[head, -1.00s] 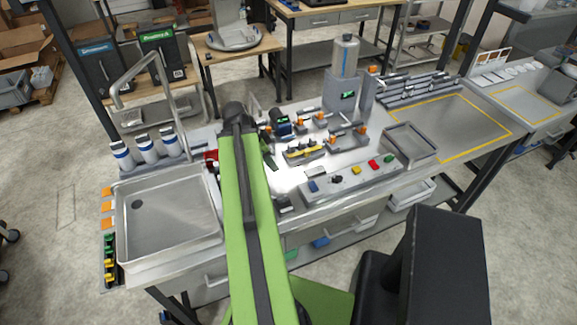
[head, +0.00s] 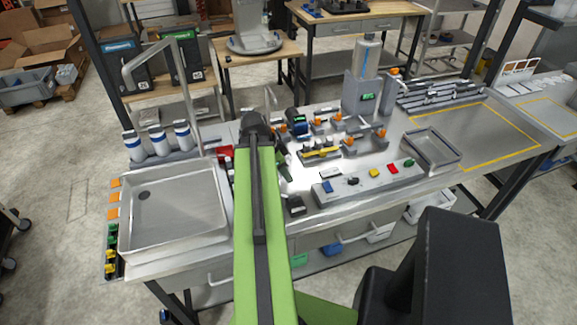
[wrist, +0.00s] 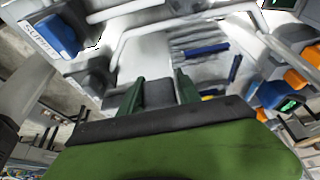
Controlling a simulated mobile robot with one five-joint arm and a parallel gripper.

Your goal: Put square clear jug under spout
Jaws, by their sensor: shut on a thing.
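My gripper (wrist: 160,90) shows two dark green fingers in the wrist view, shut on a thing. A pale, see-through shape with rounded edges (wrist: 210,42) lies beyond the fingertips and looks like the square clear jug; its outline is hard to tell from the bench behind. In the head view my green arm covers most of the grip, and I cannot make out the jug there. A tall curved tap spout (head: 160,48) rises behind the sink. A grey cylinder dispenser (head: 366,62) with a green display stands at the bench's back; I cannot make out its spout.
A steel sink (head: 222,205) is left of my arm, with several blue-banded bottles (head: 157,141) behind it. Right of the arm are a button panel (head: 335,198), orange-knobbed fixtures (head: 380,135) and an empty tray (head: 458,152). The yellow-outlined area (head: 490,128) is clear.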

